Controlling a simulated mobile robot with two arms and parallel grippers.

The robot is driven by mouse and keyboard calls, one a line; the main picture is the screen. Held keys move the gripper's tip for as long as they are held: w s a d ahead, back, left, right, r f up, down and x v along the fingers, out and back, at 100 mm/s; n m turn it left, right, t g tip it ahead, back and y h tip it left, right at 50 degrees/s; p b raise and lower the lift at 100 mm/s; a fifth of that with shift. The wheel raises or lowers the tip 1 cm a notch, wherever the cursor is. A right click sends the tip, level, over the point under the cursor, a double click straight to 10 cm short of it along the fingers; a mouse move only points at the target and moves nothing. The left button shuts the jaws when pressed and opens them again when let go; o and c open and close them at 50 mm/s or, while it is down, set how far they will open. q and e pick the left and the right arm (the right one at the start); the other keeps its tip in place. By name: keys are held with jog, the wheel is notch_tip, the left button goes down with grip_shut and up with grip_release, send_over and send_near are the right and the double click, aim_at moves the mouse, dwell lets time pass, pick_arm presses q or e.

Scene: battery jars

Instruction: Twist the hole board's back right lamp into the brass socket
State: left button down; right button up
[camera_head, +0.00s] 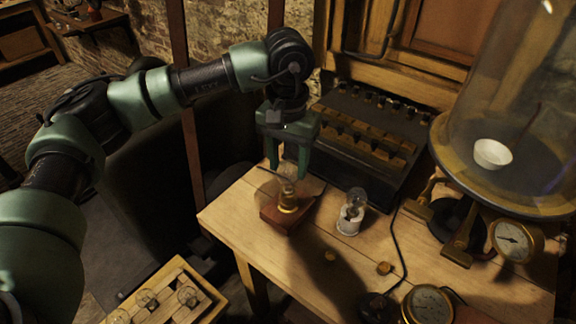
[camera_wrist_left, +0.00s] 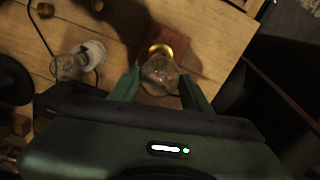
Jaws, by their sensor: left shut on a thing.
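My left gripper (camera_head: 288,166) is shut on a clear glass lamp (camera_head: 287,187), which it holds from above over a brass socket (camera_head: 288,204) on a small reddish wooden block (camera_head: 283,217). The left wrist view shows the lamp (camera_wrist_left: 160,76) between the fingers and the brass socket (camera_wrist_left: 160,50) just beyond it. The lamp looks upright at the socket's mouth; I cannot tell how deep it sits. The hole board (camera_head: 165,301) is at the bottom left, with several glass lamps in it. My right gripper is not in view.
A white socket with a lamp (camera_head: 351,212) stands right of the block. A dark battery case (camera_head: 365,135) is behind. A bell jar (camera_head: 500,110) and brass gauges (camera_head: 428,305) stand to the right. A dark cable crosses the table (camera_head: 330,285).

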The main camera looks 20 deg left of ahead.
pick_arm(q)
jog(key=shift+m, duration=0.3)
jog(key=c, duration=0.6)
grip_release()
jog(key=shift+w, duration=0.1)
